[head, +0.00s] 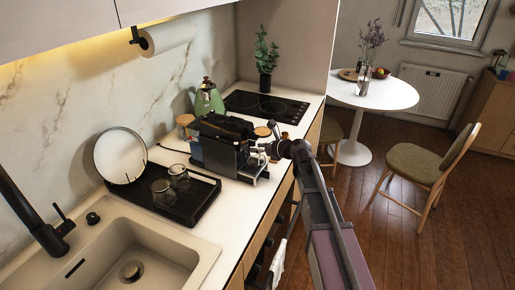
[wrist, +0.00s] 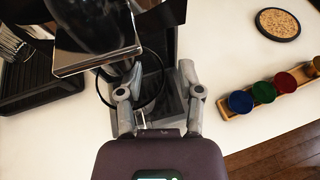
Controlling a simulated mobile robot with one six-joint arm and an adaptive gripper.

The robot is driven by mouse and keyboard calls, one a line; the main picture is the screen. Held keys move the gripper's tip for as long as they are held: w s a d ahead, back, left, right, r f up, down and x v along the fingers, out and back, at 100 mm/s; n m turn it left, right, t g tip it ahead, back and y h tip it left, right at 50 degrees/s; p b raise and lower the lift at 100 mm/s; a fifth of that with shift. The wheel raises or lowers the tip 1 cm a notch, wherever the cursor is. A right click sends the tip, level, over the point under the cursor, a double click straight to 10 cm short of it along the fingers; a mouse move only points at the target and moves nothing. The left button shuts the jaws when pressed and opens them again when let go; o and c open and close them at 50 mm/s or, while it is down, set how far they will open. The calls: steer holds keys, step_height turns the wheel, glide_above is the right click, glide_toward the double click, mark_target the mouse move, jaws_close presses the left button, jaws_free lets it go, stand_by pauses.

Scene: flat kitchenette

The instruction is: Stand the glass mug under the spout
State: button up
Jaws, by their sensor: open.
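The black coffee machine (head: 225,145) stands on the counter, its spout side facing my gripper. My gripper (head: 265,150) is at the front of the machine, by the spout and drip tray. In the wrist view my gripper (wrist: 160,97) is open, its two fingers apart over the dark drip tray (wrist: 172,108). A thin dark curved outline shows between the fingers; I cannot tell whether it is a glass mug's rim. The spout area is partly hidden by the machine's body. Two clear glass vessels (head: 179,174) stand on the black drying tray; their handles are not clear.
The black drying tray (head: 187,209) lies between the sink (head: 150,245) and the machine. A wooden holder with coloured capsules (wrist: 268,92) and a round cork-like mat (wrist: 277,24) lie right in the wrist view. A green kettle (head: 208,100) stands behind the machine.

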steer(key=p+v, duration=0.4)
steer(key=v, duration=0.7)
steer(key=shift+s+d, duration=0.2)
steer(key=shift+r, duration=0.1)
steer(key=s+d+f+n+g+h, duration=0.3)
steer(key=s+d+f+n+h, duration=0.2)
steer(key=s+n, duration=0.5)
steer(key=s+d+f+n+g+h, duration=0.4)
steer(key=s+d+f+n+h, duration=0.2)
steer(key=n, duration=0.9)
steer(key=s+d, duration=0.2)
steer(key=s, duration=0.2)
steer(key=shift+s+d+f+g, duration=0.3)
steer(key=shift+s+d, duration=0.05)
steer(key=shift+c, duration=0.2)
stand_by(0.7)
